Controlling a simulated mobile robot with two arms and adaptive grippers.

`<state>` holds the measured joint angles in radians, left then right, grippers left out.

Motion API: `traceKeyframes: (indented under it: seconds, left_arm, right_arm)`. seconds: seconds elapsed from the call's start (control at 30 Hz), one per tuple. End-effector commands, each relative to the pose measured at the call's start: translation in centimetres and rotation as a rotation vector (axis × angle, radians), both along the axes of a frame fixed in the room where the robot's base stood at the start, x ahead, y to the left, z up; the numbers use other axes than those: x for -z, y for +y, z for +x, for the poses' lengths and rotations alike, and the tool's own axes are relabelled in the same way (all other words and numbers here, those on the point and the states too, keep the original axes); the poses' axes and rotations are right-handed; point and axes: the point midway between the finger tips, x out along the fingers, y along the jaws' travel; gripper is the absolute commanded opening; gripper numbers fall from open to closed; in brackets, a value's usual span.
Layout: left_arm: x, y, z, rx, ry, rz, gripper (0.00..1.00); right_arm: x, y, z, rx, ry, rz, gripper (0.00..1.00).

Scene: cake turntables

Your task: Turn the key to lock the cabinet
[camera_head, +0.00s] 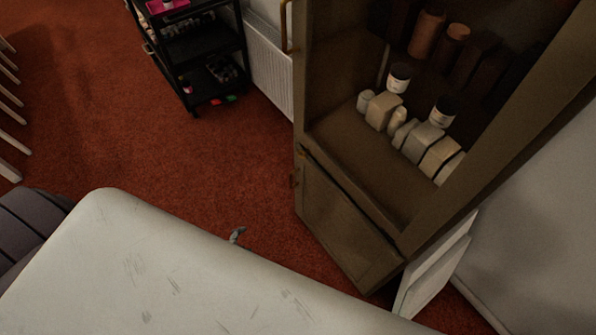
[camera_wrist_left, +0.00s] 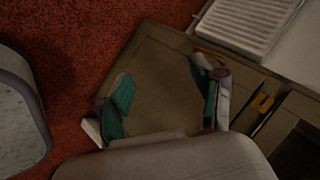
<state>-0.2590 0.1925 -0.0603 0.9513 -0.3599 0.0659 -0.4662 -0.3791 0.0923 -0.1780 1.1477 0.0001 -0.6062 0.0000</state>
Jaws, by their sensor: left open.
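The wooden cabinet (camera_head: 345,222) stands at the right in the head view, its lower door shut or nearly so. A small gold-coloured piece (camera_head: 301,153) sits by that door's upper left corner. A similar orange-gold piece (camera_wrist_left: 262,103) shows in the left wrist view; it may be the key or lock, too small to tell. My left gripper (camera_wrist_left: 164,92) is open and empty, its teal fingertips apart in front of the lower door panel (camera_wrist_left: 160,70). In the head view only a teal fingertip (camera_head: 238,235) shows past a pale foreground surface. My right gripper is not in view.
The cabinet's upper compartment is open, with white jars (camera_head: 399,78) and boxes inside. A radiator (camera_head: 268,70) and a black trolley (camera_head: 205,60) stand behind it. Red carpet (camera_head: 150,140) is clear left of the cabinet. An orange-brown handle (camera_wrist_left: 208,55) lies near the right fingertip.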

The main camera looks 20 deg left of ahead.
Motion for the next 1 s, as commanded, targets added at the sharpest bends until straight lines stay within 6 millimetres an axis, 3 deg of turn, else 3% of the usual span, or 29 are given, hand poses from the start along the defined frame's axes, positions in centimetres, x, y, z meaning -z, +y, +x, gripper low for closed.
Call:
traceKeyframes:
  seconds: [0.03,0.2,0.4,0.53,0.73,0.9,1.0]
  left_arm:
    - [1.7,1.0,2.9,0.085,-0.085,0.076,0.67]
    - [-0.8,3.0,10.8,0.386,-0.354,0.392,0.67]
    - [-4.5,3.7,16.8,0.699,-0.634,0.841,0.67]
    - [-6.5,3.2,18.8,0.883,-0.788,1.167,0.67]
    - [-8.8,2.1,19.6,1.095,-0.942,1.627,0.67]
    - [-9.9,1.4,19.4,1.182,-0.991,1.838,0.67]
    - [-10.3,1.2,19.6,1.198,-0.999,1.878,0.67]
  right_arm:
    - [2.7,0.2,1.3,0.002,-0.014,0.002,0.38]
    - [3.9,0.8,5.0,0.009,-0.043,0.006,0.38]
    - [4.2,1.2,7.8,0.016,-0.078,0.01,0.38]
    - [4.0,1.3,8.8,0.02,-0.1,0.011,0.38]
    - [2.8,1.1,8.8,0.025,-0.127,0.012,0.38]
    - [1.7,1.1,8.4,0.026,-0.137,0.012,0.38]
    - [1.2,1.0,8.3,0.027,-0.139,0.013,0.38]
